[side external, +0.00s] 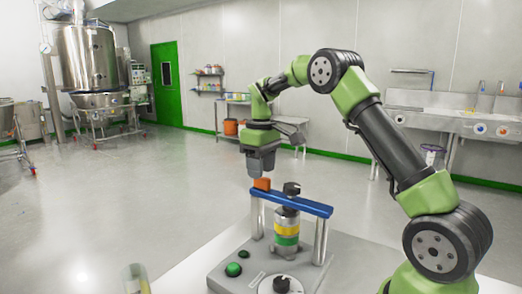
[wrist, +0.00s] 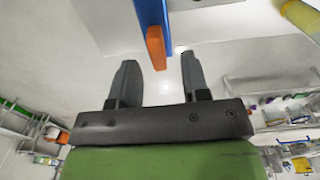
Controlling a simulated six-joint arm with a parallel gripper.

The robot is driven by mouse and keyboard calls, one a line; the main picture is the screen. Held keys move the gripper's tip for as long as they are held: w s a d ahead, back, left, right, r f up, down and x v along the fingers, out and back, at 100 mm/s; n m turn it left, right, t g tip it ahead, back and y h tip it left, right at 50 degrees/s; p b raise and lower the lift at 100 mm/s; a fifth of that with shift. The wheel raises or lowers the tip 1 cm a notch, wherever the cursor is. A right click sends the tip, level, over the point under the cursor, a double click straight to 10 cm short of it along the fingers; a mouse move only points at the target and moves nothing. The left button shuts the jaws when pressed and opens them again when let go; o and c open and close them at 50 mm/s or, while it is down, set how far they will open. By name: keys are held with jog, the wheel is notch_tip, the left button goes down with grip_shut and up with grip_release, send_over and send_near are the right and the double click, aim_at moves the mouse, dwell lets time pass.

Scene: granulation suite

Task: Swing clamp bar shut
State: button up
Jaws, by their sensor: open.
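The blue clamp bar (side external: 300,203) lies across the tops of two metal posts on a grey base unit (side external: 228,285). Its orange end tab (side external: 262,184) is at the left end. A black knob (side external: 292,189) stands above the bar, over a yellow and green banded cylinder (side external: 287,228). My gripper (side external: 261,175) points down just above the tab. In the wrist view my gripper (wrist: 158,62) is open, with the orange tab (wrist: 156,46) between its fingers and a gap on each side. The blue bar (wrist: 149,12) runs off the top edge there. Whether the bar is latched cannot be told.
The base carries green buttons (side external: 233,269) and a black dial (side external: 281,285). A clear container (side external: 135,279) stands at the front left. The steel sink bench (side external: 455,122) and wall shelving are far behind. The air around the gripper is clear.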

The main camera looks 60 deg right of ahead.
notch_tip(320, 180, up, 6)
jog(key=shift+r, duration=0.25)
dwell(0.5)
jog(key=s+a+r+m+t, duration=0.1)
jog(key=s+a+r+t, duration=0.2)
jog(key=s+a+r, duration=0.6)
jog(key=s+a+f+m+t+y, duration=0.2)
jog(key=s+a+f, duration=0.4)
jog(key=s, duration=0.6)
jog(key=shift+s+a+m+t, duration=0.2)
jog(key=shift+a+m+t, duration=0.4)
jog(key=shift+a+t, duration=0.6)
jog(key=shift+f, duration=0.1)
